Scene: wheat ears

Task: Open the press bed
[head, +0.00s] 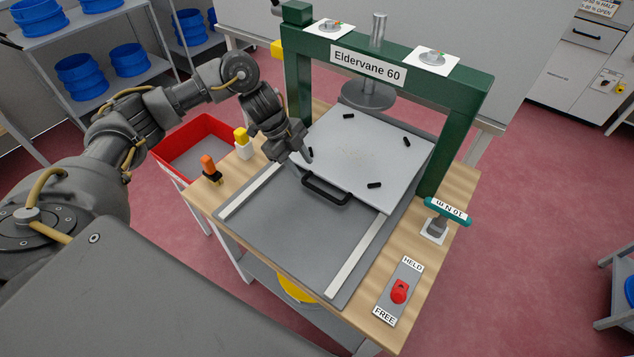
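The press has a green frame (375,65) labelled "Eldervane 60". Its light grey bed plate (350,155) carries several black pegs and lies partly beneath the round press head (368,95). A black handle (325,190) is on the plate's front edge. My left gripper (302,158) points down by the plate's left front corner, close to the handle's left end; contact and finger opening are unclear. A red knob (400,290) sits on a plate marked HELD and FREE; its exact setting is unclear. My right gripper is out of view.
Two pale rails (355,258) flank the bare grey base (290,225) in front of the plate. A teal T-handle (447,211) stands at right. An orange-topped item (208,165), a yellow-topped item (242,140) and a red bin (195,140) are at left.

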